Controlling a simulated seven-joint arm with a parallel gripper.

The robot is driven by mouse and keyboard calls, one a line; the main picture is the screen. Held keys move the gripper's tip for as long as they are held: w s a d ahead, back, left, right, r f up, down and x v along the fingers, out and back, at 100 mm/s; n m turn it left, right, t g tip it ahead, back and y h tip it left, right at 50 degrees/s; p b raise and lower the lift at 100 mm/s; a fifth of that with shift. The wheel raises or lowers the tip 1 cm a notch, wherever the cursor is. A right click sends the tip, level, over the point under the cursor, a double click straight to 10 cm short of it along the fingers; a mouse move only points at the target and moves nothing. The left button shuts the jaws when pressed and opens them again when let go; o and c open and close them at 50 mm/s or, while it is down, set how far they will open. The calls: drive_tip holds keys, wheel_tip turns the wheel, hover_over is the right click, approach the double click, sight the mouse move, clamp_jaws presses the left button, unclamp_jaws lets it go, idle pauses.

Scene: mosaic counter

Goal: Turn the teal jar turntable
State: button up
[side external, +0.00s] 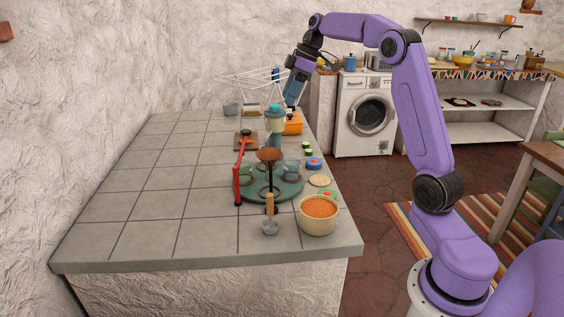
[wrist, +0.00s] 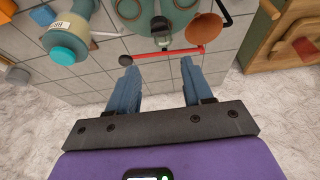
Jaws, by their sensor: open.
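The teal jar turntable (side external: 290,194) lies flat on the tiled counter, with clear jars on it. It is partly hidden behind a brown-topped stand in the side view. In the wrist view the turntable (wrist: 172,20) is at the top edge, partly cut off, beyond my fingertips. My gripper (side external: 290,101) is above the far right part of the counter, near the top of a tall teal-lidded container. Its two blue fingers are spread apart in the wrist view (wrist: 158,66), with nothing held between them. I see no contact with the turntable.
A red bar (wrist: 165,52) crosses between the fingers and the turntable in the wrist view. A brown disc (side external: 268,155) stands in front of the turntable. The teal-lidded container (side external: 274,127) is behind it. A bowl of orange grains (side external: 319,208) sits front right. The counter's left is clear.

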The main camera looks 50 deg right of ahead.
drive_tip(key=s+a+f+g, duration=0.1)
drive_tip(key=s+a+f, duration=0.1)
drive_tip(key=s+a, duration=0.6)
drive_tip(key=s+a+f+n+g+h, duration=0.1)
drive_tip(key=s+a+f+g, duration=0.1)
drive_tip(key=s+a, duration=0.7)
drive_tip(key=shift+a+f, duration=0.8)
drive_tip(key=shift+a, duration=3.3)
drive_tip(key=shift+o, duration=0.3)
drive_tip(key=shift+s, duration=0.1)
drive_tip(key=w+d+r+m+t+y, duration=0.1)
drive_tip(key=w+d+r+t, duration=0.15)
drive_tip(key=w+d, duration=0.85)
drive_tip(key=w+d+r+t, duration=0.1)
drive_tip(key=w+d+r, duration=0.4)
drive_tip(key=d, duration=0.9)
drive_tip(key=shift+g, duration=0.25)
drive_tip(key=x, duration=1.8)
drive_tip(key=shift+w+d+f, duration=0.25)
drive_tip(key=shift+w, duration=0.15)
